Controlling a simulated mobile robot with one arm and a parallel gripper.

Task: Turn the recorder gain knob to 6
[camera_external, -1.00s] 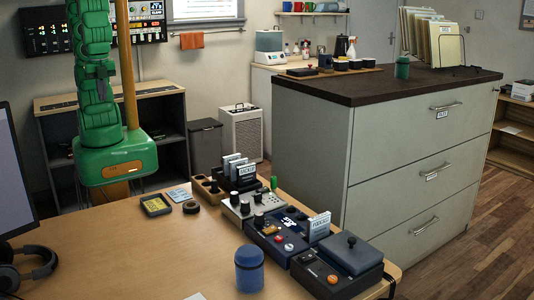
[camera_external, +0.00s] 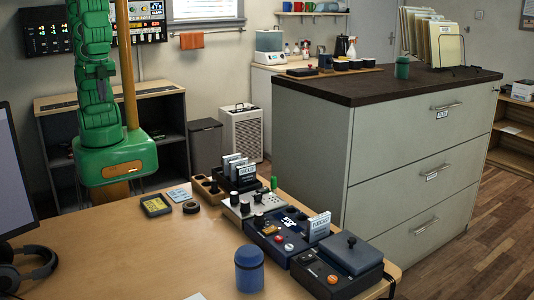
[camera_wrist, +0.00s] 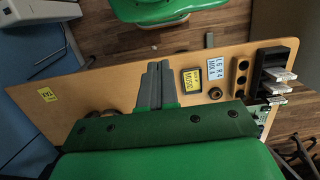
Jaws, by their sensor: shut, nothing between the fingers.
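Several small control boxes stand in a row along the desk's right edge in the external view. They are a light grey panel with dark knobs (camera_external: 247,205), a blue box with small knobs (camera_external: 283,238) and a dark box with an orange knob (camera_external: 337,272). I cannot read which one is the recorder, nor any gain setting. My gripper (camera_wrist: 160,66) is shut and empty in the wrist view, above the desk and left of the boxes. It is apart from them. In the external view I cannot make out its fingers.
The desk (camera_external: 160,250) holds a yellow-and-black card (camera_external: 156,205), a dark ring (camera_external: 191,207) and a blue lidded jar (camera_external: 249,268). Upright label cards stand on the boxes. Headphones (camera_external: 32,270) and a monitor (camera_external: 15,180) are at left. A grey cabinet (camera_external: 425,150) stands behind the boxes.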

